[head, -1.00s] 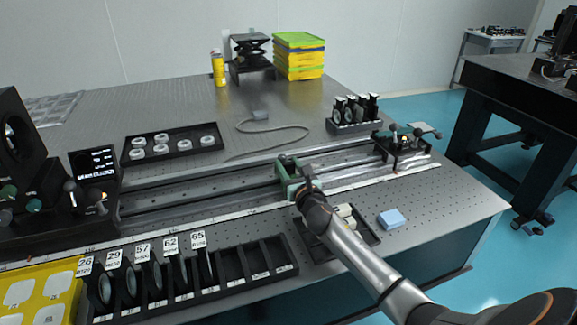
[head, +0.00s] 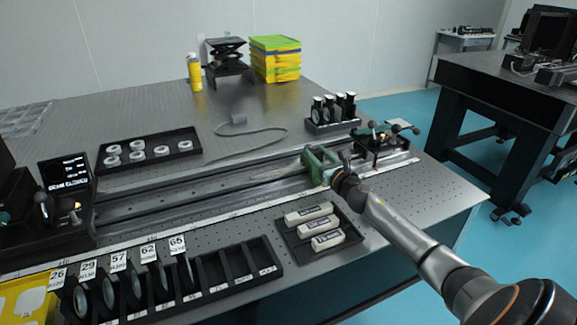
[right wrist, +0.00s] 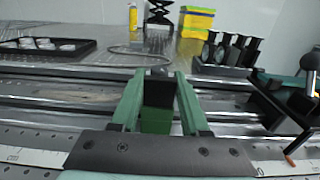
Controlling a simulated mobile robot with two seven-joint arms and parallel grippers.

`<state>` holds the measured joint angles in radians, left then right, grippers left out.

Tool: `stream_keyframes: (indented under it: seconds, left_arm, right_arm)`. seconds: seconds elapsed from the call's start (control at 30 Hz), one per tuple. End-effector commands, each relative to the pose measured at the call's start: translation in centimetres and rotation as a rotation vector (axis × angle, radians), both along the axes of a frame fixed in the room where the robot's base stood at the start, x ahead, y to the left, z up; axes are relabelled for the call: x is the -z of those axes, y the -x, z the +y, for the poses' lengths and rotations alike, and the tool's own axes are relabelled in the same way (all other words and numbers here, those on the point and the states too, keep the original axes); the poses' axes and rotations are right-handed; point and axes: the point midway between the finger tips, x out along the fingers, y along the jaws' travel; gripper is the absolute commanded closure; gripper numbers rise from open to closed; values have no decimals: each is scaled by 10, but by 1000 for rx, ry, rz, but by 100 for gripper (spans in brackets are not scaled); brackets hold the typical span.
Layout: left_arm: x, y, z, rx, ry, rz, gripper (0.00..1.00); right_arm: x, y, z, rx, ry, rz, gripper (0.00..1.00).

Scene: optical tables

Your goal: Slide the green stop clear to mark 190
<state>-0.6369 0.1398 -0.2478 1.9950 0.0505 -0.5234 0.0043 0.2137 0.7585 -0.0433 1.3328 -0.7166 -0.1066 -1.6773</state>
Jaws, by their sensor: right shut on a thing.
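The green stop (head: 312,160) sits on the long rail (head: 200,193), right of its middle. My right gripper (head: 324,166) reaches it from the front and is shut on it. In the right wrist view the two green fingers (right wrist: 158,82) stand on either side of the stop's dark block, with its green lower part (right wrist: 156,121) between them. A white scale strip (head: 225,215) runs along the rail's front. The numbers by the stop are too small to read, and my gripper hides part of the strip. My left gripper is not in view.
A dark end unit with knobs (head: 378,145) stands at the rail's right end. A tray of white blocks (head: 289,238) lies in front of the rail. A rack of dark posts (head: 332,128) stands behind it, and a slotted lens rack (head: 216,272) stands in front at left.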

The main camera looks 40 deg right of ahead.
Motion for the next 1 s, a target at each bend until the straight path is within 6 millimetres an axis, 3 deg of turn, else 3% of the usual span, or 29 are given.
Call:
stream_keyframes:
  seconds: [0.03, 0.1, 0.4, 0.63, 1.0]
  left_arm:
    - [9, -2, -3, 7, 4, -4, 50]
    - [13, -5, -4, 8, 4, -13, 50]
    - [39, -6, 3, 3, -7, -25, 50]
    - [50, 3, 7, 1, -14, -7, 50]
    - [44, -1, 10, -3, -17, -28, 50]
  right_arm:
    - [5, 5, -21, 8, 9, 1, 100]
    - [6, 10, -41, 7, 9, 1, 100]
    - [5, 25, -105, 3, 3, -1, 100]
    - [2, 30, -125, -1, -1, -1, 100]
    - [1, 30, -127, -3, -2, 0, 100]
